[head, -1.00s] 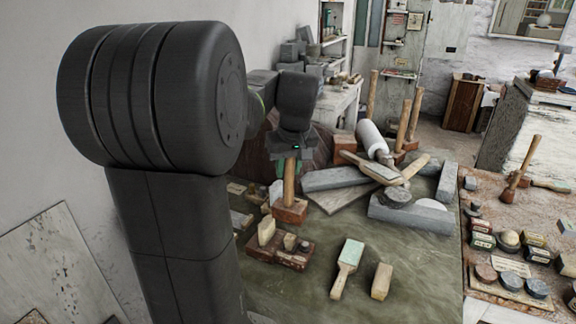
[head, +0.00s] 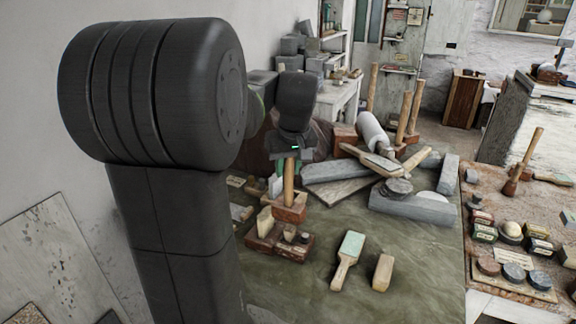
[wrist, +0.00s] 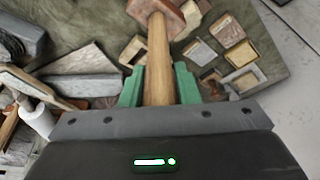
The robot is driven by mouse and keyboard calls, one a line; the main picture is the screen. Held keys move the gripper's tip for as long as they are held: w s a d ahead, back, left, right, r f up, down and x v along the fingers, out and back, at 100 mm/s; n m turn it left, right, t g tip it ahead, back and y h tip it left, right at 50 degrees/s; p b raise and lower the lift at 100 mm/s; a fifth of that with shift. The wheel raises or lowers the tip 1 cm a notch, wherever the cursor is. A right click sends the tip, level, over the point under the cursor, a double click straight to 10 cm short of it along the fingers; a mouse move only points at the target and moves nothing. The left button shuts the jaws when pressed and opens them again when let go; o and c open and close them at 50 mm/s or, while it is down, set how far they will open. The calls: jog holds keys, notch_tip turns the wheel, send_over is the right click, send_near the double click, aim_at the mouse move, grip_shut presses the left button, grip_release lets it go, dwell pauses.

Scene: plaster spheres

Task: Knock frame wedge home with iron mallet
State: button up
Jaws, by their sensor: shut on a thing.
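My gripper (head: 288,160) is shut on the wooden handle of a mallet (head: 289,185), which hangs nearly upright with its head down. The mallet's reddish-brown block head (head: 290,214) is just behind and above a dark brown frame (head: 262,246) on the green-grey bench top. A pale wedge (head: 264,222) stands upright in the frame's left part, and small pegs (head: 290,232) stand to its right. In the wrist view the green fingers (wrist: 159,84) straddle the handle (wrist: 158,55), and the mallet head (wrist: 162,12) is partly cut off. I cannot tell whether the head touches the frame.
A brush-like tool (head: 348,255) and a tan block (head: 383,272) lie to the right of the frame. Grey stone slabs (head: 412,207) and several upright mallets (head: 405,118) stand behind. A second bench (head: 510,225) with small boxes is at right.

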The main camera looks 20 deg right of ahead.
aim_at(288, 182)
notch_tip(288, 182, down, 4)
jog(key=shift+r+b, duration=0.2)
jog(key=shift+b, duration=0.8)
jog(key=shift+c, duration=0.5)
notch_tip(288, 182, up, 5)
jog(key=p, duration=0.4)
jog(key=shift+f, duration=0.3)
notch_tip(288, 182, down, 5)
jog(key=b, duration=0.4)
jog(key=shift+f, duration=0.2)
notch_tip(288, 182, up, 5)
jog(key=p, duration=0.4)
grip_shut()
jog(key=shift+f, duration=0.15)
